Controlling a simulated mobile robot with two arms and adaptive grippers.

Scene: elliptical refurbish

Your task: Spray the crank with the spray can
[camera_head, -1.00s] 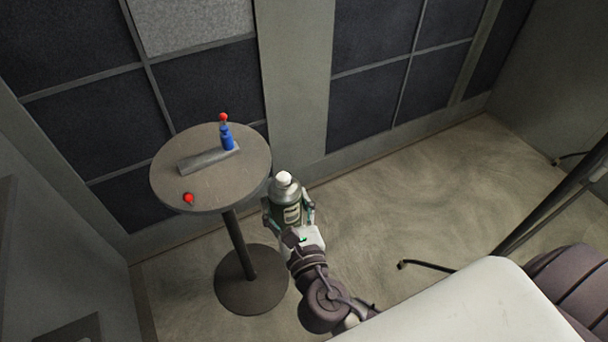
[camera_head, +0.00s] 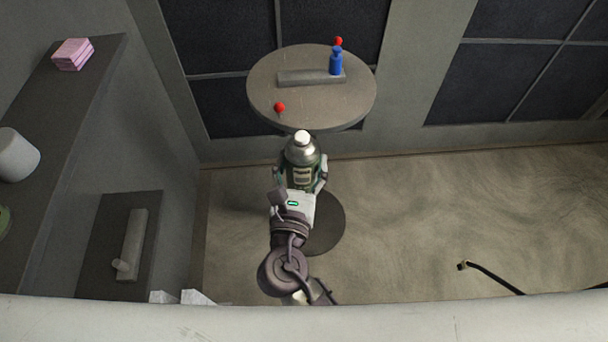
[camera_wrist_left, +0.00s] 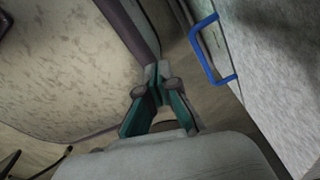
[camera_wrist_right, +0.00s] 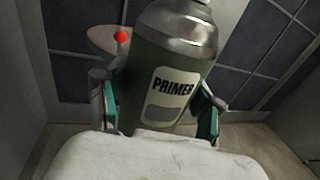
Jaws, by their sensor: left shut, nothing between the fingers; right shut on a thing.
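The spray can (camera_head: 303,150) is green and silver with a white cap. It is held upright in my right gripper (camera_head: 300,172), just in front of the round table. In the right wrist view the can (camera_wrist_right: 168,75) shows a PRIMER label between the two fingers. A flat grey bar, which looks like the crank (camera_head: 305,78), lies on the round table (camera_head: 300,110). A blue upright part (camera_head: 336,62) with a red ball on top stands at its right end. My left gripper (camera_wrist_left: 152,85) is shut and empty in the left wrist view, and is outside the head view.
A loose red knob (camera_head: 279,107) lies on the table's front left. A dark shelf (camera_head: 75,130) at left carries pink blocks (camera_head: 72,54) and a white cylinder (camera_head: 17,155). A grey bar with a knob (camera_head: 134,245) lies lower left. A blue handle (camera_wrist_left: 204,55) shows near my left gripper.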

